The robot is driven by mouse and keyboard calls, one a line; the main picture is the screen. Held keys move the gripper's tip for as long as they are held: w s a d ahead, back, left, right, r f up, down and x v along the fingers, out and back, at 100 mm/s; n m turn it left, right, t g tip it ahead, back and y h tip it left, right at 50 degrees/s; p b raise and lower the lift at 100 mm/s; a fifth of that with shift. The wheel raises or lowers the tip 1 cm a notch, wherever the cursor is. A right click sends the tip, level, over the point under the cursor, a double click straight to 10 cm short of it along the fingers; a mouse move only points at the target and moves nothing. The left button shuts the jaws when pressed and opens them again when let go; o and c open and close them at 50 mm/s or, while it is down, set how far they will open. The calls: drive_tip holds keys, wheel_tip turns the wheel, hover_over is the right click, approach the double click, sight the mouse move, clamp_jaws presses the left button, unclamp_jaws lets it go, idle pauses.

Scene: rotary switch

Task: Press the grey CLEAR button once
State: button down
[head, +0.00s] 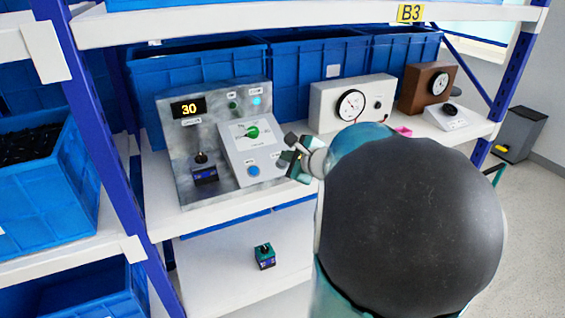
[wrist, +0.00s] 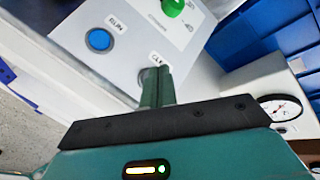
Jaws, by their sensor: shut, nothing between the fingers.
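The control panel (head: 262,178) is a pale sloped box on a grey marbled board, with a green rotary knob (head: 253,132) and a blue button (head: 253,171). In the wrist view the blue button (wrist: 98,40) and part of the green knob (wrist: 173,6) show. A label starting "CLE" (wrist: 158,59) is right at my fingertips. My gripper (wrist: 157,72) is shut and empty, its fingers over the spot just below that label. It is also at the panel's right edge in the head view (head: 289,164). The grey CLEAR button is mostly or wholly hidden behind my fingers; I cannot tell whether they touch it.
A display reading 30 (head: 187,108) and a small lever switch (head: 204,170) are on the board's left. A white gauge box (head: 326,108) and a brown gauge box (head: 411,88) stand to the right. Blue bins (head: 200,67) line the back, beneath an upper shelf (head: 250,22).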

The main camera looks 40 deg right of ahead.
drive_tip(key=shift+w+f, duration=0.1)
drive_tip(key=shift+f, duration=0.25)
drive_tip(key=shift+w+f, duration=0.15)
drive_tip(key=shift+f, duration=0.25)
idle(0.6)
idle(0.3)
drive_tip(key=shift+s+r, duration=0.3)
drive_tip(key=shift+r, duration=0.5)
drive_tip(key=r, duration=0.1)
drive_tip(key=s+r, duration=0.1)
drive_tip(key=r, duration=0.2)
drive_tip(key=shift+s+a+r, duration=0.3)
drive_tip(key=shift+s+r, duration=0.05)
drive_tip(key=shift+s, duration=0.05)
idle(0.5)
